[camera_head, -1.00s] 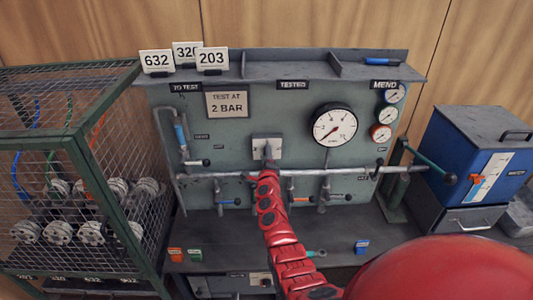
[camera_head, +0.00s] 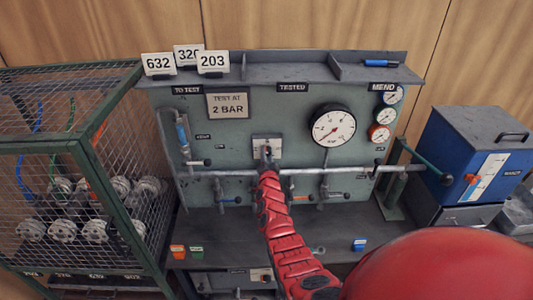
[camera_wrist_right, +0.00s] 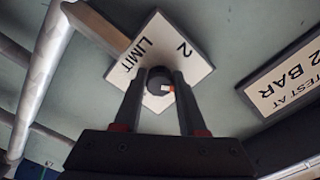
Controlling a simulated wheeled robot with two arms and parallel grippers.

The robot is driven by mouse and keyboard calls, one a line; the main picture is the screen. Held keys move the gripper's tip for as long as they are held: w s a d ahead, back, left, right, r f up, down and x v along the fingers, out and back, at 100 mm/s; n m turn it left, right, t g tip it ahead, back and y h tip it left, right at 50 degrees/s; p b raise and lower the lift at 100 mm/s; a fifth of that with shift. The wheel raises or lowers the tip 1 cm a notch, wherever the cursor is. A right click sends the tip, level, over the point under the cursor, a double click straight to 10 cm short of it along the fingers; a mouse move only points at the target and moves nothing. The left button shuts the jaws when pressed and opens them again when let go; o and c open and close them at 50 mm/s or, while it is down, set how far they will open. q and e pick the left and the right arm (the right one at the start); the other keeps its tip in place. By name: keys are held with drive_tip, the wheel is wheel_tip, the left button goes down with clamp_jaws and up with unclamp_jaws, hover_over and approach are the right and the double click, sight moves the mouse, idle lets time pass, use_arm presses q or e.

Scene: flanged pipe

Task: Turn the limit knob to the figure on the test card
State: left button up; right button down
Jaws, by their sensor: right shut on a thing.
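The limit knob (camera_wrist_right: 158,79) is a small dark knob on a white plate (camera_wrist_right: 143,59) marked LIMIT and 2. In the head view the plate (camera_head: 274,147) sits mid-panel, and my gripper mostly hides the knob. My right gripper (camera_wrist_right: 159,82) is shut on the knob, one finger on each side. A white and orange mark on the knob faces right in the wrist view, while the 2 lies up and to the right. The test card (camera_head: 228,105) reads TEST AT 2 BAR; it also shows in the wrist view (camera_wrist_right: 288,80). My left gripper is out of view.
A grey pipe (camera_head: 228,173) runs across the panel below the plate. The large gauge (camera_head: 333,128) is at right. A wire cage (camera_head: 62,144) with flanged parts stands at left, a blue box (camera_head: 465,150) at right. Number tags (camera_head: 212,61) stand on the top ledge.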

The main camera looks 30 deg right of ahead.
drive_tip(key=n+p, duration=0.1)
drive_tip(key=n, duration=0.3)
drive_tip(key=n+p, duration=0.1)
drive_tip(key=n, duration=0.4)
drive_tip(key=shift+s+d+f+n, duration=0.1)
drive_tip(key=shift+d+n, duration=0.05)
drive_tip(key=shift+n, duration=0.55)
drive_tip(key=shift+f, duration=0.15)
drive_tip(key=shift+c, duration=2.4)
unclamp_jaws()
